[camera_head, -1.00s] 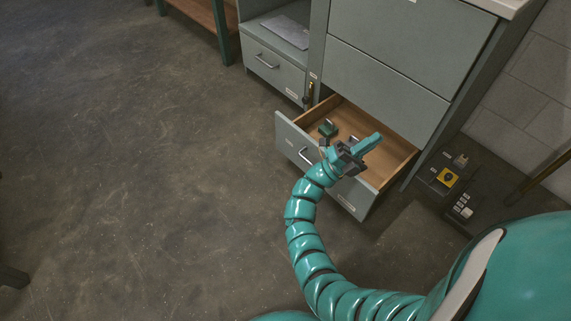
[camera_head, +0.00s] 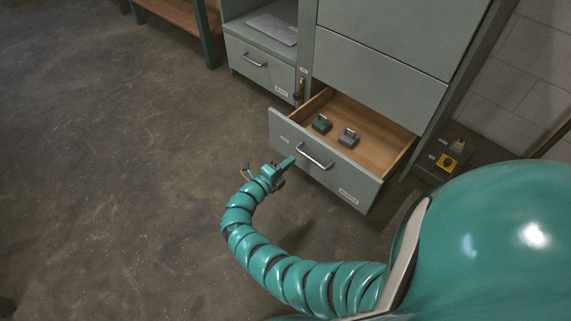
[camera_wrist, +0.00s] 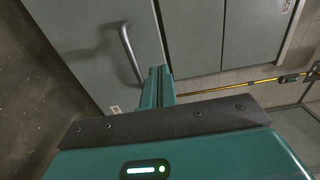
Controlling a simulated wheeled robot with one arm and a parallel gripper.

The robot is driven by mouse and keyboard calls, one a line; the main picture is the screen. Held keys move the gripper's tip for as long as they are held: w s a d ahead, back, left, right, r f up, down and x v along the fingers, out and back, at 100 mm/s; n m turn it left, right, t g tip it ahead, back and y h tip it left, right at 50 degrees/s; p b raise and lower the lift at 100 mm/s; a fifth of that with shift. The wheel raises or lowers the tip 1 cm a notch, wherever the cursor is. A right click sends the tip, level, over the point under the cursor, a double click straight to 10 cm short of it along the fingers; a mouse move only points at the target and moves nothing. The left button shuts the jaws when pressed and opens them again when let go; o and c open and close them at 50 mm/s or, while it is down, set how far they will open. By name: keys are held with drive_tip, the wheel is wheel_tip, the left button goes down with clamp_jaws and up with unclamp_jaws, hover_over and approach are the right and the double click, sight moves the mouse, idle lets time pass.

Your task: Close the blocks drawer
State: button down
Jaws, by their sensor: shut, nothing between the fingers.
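The blocks drawer (camera_head: 345,183) is the bottom drawer of the grey cabinet and stands pulled out, its wooden inside showing. A green block (camera_head: 321,124) and a grey block (camera_head: 348,138) sit inside it, apart from each other. Its bar handle (camera_head: 314,157) is on the front panel; a bar handle also shows in the wrist view (camera_wrist: 131,52). My gripper (camera_head: 289,163) is shut and empty, in front of the drawer front and left of the handle. In the wrist view its fingers (camera_wrist: 158,75) point at the grey front, close to the handle. Contact cannot be told.
A closed drawer (camera_head: 259,65) with a handle is to the left, below an open shelf. Closed grey panels (camera_head: 375,80) are above the open drawer. A dark low surface with a yellow device (camera_head: 446,162) is at right. The floor (camera_head: 120,190) at left is clear.

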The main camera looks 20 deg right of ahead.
sight(315, 140)
drive_tip(key=b+x, duration=0.3)
drive_tip(key=x, duration=0.6)
drive_tip(key=shift+d+f, duration=0.1)
drive_tip(key=shift+d, duration=0.05)
drive_tip(key=shift+w+d, duration=0.3)
drive_tip(key=shift+d, duration=0.3)
drive_tip(key=shift+d, duration=0.1)
